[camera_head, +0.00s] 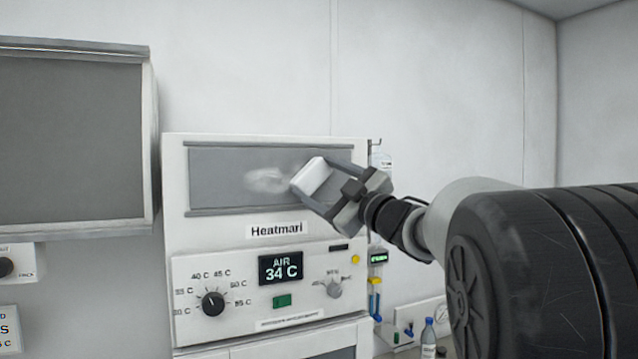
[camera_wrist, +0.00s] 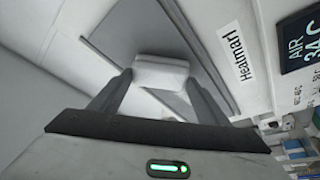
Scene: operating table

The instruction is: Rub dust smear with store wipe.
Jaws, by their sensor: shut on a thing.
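The dust smear (camera_head: 266,180) is a pale, whitish smudge on the grey panel (camera_head: 222,195) of the white Heatmari unit. My gripper (camera_head: 322,186) is shut on the store wipe (camera_head: 311,177), a white block-like pad. The wipe is just right of the smear in the head view, at the panel's right part. I cannot tell whether the wipe touches the panel. In the wrist view the wipe (camera_wrist: 161,72) sits between the two fingers, and the smear cannot be made out there.
Below the panel are the Heatmari label (camera_head: 276,230), a display (camera_head: 281,267) reading AIR 34 C, and knobs (camera_head: 213,303). A grey screen (camera_head: 70,140) hangs at left. A bottle (camera_head: 428,338) stands at lower right. The wall above the unit is bare.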

